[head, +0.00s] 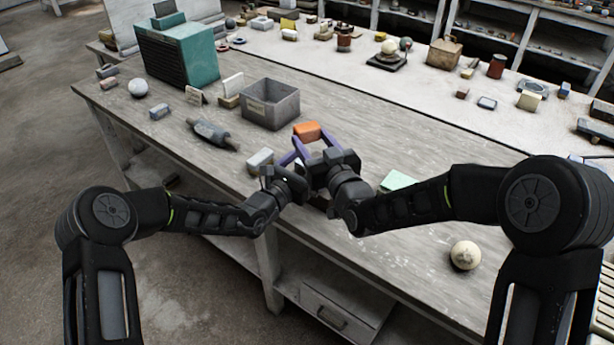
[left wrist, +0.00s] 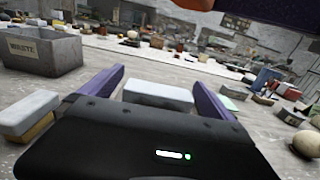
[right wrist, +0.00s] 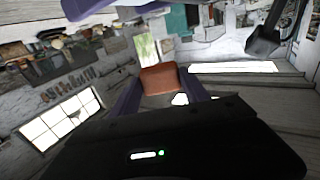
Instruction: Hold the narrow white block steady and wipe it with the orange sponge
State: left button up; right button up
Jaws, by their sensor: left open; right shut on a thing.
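The narrow white block (left wrist: 158,95) shows in the left wrist view, in the gap between the fingers of my left gripper (left wrist: 155,84). These fingers are open, with space beside the block. I cannot tell whether either finger touches it. In the head view my right gripper mostly covers this spot. My right gripper (head: 309,146) is shut on the orange sponge (head: 307,130) and holds it above the table, beyond the wrists. The sponge also shows between the purple fingers in the right wrist view (right wrist: 160,78). Its edge shows at the top of the left wrist view.
A pale block (head: 260,160) lies just left of my left gripper. A grey bin (head: 271,106) stands behind it. A green pad (head: 398,181) and a plaster ball (head: 465,255) are on the right. Table between them is bare.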

pick_arm(q)
jog(key=v, duration=1)
